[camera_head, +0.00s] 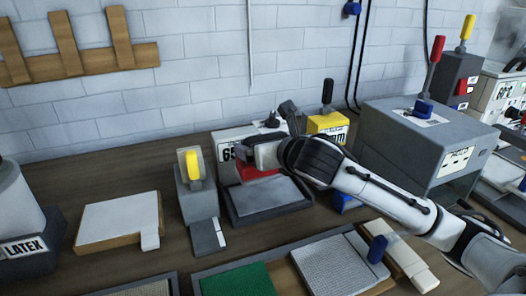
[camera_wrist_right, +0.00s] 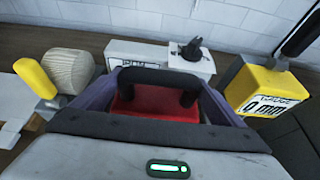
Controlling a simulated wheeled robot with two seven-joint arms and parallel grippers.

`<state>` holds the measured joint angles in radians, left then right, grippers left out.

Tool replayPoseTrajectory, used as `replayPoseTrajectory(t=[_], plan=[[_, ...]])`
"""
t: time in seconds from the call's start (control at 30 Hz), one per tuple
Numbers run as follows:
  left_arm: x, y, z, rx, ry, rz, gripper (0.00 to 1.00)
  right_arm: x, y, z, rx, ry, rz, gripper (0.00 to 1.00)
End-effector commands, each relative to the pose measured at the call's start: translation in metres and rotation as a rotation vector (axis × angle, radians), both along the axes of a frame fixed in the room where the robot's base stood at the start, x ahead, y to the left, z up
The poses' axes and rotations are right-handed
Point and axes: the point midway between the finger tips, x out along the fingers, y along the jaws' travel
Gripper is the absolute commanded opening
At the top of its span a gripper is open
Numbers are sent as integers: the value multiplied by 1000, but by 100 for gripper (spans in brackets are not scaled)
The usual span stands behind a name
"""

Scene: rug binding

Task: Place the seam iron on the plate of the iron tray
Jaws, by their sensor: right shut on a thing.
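The seam iron (camera_wrist_right: 155,106) has a red body and a black handle, seen in the right wrist view between the fingers of my right gripper (camera_wrist_right: 160,82). The gripper is shut on it. In the head view my right gripper (camera_head: 246,153) reaches in from the right, with the red iron (camera_head: 259,174) below it. The iron tray (camera_head: 232,214) has a dark rim and a grey plate (camera_head: 265,195). The iron appears over the plate's back edge; I cannot tell whether it touches. My left gripper is not in view.
A white box with a label (camera_wrist_right: 138,53) stands behind the iron. A grey stand with a yellow handle (camera_head: 193,168) is left of the tray, and a yellow block (camera_head: 329,124) is behind right. A large grey machine (camera_head: 405,140) stands right.

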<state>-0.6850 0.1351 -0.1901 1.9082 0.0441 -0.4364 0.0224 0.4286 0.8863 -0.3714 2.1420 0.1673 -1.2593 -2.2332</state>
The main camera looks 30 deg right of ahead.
Motion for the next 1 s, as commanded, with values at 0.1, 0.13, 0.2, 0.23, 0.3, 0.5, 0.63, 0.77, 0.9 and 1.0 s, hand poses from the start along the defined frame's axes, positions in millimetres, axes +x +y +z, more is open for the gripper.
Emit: replayPoseTrajectory(t=[0.1, 0.13, 0.2, 0.23, 0.3, 0.5, 0.63, 0.77, 0.9, 1.0], plan=[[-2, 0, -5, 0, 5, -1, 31, 1, -1, -14, -1, -12, -1, 31], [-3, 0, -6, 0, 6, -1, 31, 1, 0, -17, -1, -14, 0, 31], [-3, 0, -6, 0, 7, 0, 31, 1, 0, -21, -1, -15, 0, 31], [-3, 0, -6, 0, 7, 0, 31, 1, -1, -22, -2, -16, 0, 31], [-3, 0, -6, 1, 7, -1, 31, 1, -1, -24, -3, -17, 0, 31], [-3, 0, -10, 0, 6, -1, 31, 1, 0, -47, -1, -12, -1, 31], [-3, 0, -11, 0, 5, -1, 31, 1, 0, -60, -2, -14, 1, 31], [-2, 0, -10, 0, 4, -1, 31, 1, 0, -60, -4, -17, 1, 31], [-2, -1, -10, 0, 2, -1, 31, 0, 0, -66, -2, -3, 0, 97], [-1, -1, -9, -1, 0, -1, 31, 0, 0, -66, -2, -3, 0, 100]])
